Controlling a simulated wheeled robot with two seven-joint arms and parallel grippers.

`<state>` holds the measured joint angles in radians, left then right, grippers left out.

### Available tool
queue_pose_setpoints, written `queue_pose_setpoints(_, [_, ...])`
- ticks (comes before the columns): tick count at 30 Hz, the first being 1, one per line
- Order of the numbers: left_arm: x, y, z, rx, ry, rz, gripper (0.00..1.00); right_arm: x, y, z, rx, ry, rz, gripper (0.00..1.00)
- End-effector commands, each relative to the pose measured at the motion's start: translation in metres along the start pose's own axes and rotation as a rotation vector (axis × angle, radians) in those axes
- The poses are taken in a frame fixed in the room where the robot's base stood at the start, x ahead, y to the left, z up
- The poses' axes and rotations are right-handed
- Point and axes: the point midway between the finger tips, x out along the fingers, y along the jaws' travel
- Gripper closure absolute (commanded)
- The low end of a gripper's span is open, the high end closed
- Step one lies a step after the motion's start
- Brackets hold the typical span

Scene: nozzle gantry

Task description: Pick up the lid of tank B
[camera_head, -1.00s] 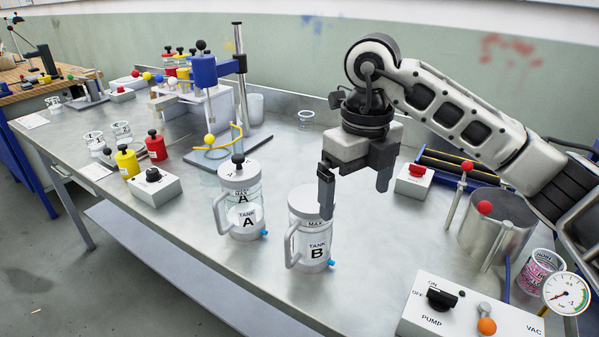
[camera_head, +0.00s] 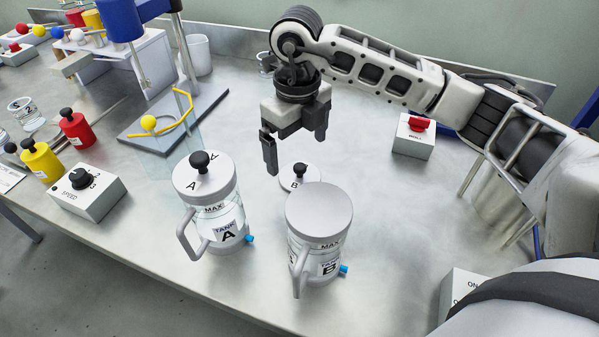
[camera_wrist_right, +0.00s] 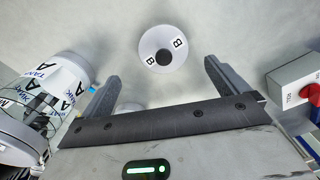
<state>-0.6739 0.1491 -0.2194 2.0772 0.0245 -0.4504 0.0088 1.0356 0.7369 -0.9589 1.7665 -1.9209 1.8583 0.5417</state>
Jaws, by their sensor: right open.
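The lid of tank B (camera_head: 299,178) is a white disc marked B with a black knob. It lies on the table just behind tank B (camera_head: 330,268), partly hidden by it. Tank B is a clear handled jug with a plain grey round top. In the right wrist view the lid (camera_wrist_right: 150,36) lies beyond the fingertips, knob facing the camera. My right gripper (camera_head: 296,155) is open and empty, above the table near the lid and not touching it. It also shows in the wrist view (camera_wrist_right: 162,72). My left gripper is not in view.
Tank A (camera_head: 226,235), with its knobbed lid on, stands left of tank B. A stand with a yellow tube (camera_head: 178,118) is at back left. A speed box (camera_head: 88,195) is at left. Bare table surrounds the lid.

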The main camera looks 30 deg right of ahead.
Motion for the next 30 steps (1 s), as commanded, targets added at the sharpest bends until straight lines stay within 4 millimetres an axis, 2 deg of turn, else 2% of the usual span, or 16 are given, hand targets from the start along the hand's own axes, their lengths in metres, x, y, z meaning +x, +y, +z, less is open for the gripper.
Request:
queue_pose_setpoints(7, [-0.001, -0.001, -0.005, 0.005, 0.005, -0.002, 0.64, 0.018, -0.002, -0.001, 0.000, 0.002, 0.000, 0.01])
queue_pose_setpoints(15, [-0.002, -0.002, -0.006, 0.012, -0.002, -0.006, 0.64, 0.056, -0.005, -0.002, 0.000, 0.002, 0.001, 0.01])
queue_pose_setpoints(24, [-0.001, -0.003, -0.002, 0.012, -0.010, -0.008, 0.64, 0.062, -0.006, -0.001, 0.000, 0.000, 0.000, 0.01])
queue_pose_setpoints(25, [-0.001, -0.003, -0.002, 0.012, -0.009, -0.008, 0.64, 0.062, -0.005, -0.001, -0.001, 0.000, 0.000, 0.07])
queue_pose_setpoints(27, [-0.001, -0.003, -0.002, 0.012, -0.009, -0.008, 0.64, 0.062, -0.005, -0.001, -0.001, -0.001, 0.000, 0.26])
queue_pose_setpoints(30, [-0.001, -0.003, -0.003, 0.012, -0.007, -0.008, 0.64, 0.062, -0.005, -0.001, -0.001, -0.001, 0.000, 0.48])
